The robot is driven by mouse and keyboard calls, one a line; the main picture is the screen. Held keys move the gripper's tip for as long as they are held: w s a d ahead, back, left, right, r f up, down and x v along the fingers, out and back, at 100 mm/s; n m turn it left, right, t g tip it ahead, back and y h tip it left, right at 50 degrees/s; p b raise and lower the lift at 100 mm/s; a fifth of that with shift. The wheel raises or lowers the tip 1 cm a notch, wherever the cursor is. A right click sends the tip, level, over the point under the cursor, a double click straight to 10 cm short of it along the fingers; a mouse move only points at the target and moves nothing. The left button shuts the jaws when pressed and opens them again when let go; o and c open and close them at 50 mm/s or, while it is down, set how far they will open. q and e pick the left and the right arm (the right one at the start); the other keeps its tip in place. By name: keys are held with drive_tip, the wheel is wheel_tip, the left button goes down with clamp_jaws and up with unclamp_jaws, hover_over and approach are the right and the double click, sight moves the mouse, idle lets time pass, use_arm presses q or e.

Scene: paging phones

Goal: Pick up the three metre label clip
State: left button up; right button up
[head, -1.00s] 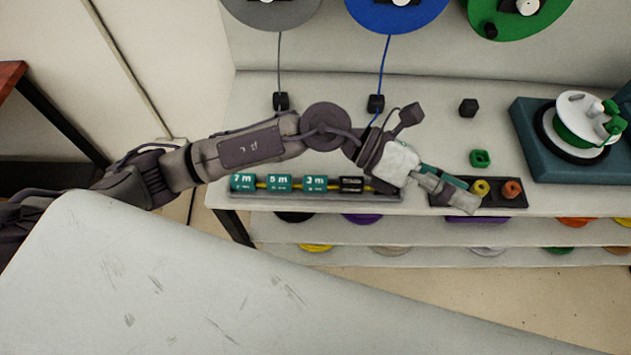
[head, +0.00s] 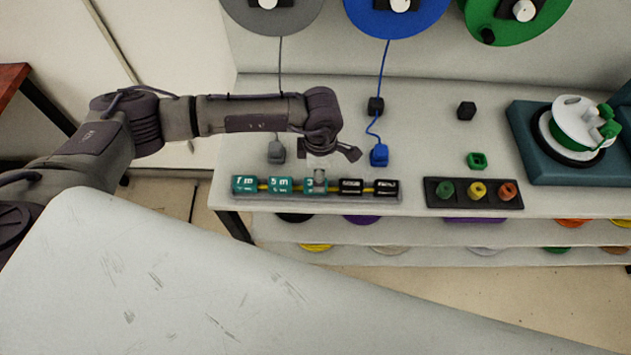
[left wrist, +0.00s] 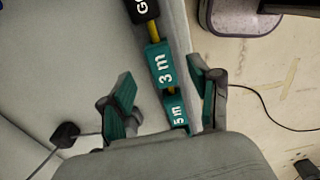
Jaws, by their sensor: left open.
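The three metre label clip (head: 313,190) is a teal block marked "3", sitting on the yellow rod of the label rack on the front of the bench. In the left wrist view the clip (left wrist: 165,66) reads "3 m" and lies between my spread fingers. The left wrist view shows both teal-padded fingers (left wrist: 165,88), one to each side, with gaps to the clip. My right gripper is not in view.
The 7 m (head: 244,185) and 5 m (head: 280,186) clips are left of it, two black clips (head: 351,187) right. Grey (head: 277,150) and blue (head: 380,156) cable ends lie behind. A black tray (head: 435,199) with coloured cups stands right. Bare bench lies around the green piece (head: 477,160).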

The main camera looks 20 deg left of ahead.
use_arm(q)
drive_tip(key=shift+f+p, duration=0.4)
drive_tip(key=shift+f, duration=0.1)
wheel_tip(320, 180, down, 4)
drive_tip(key=shift+s+a+r+p, duration=0.1)
drive_tip(key=shift+a+p, duration=0.05)
drive_tip(key=shift+p, duration=0.65)
drive_tip(key=shift+f, duration=0.4)
drive_tip(key=c, duration=1)
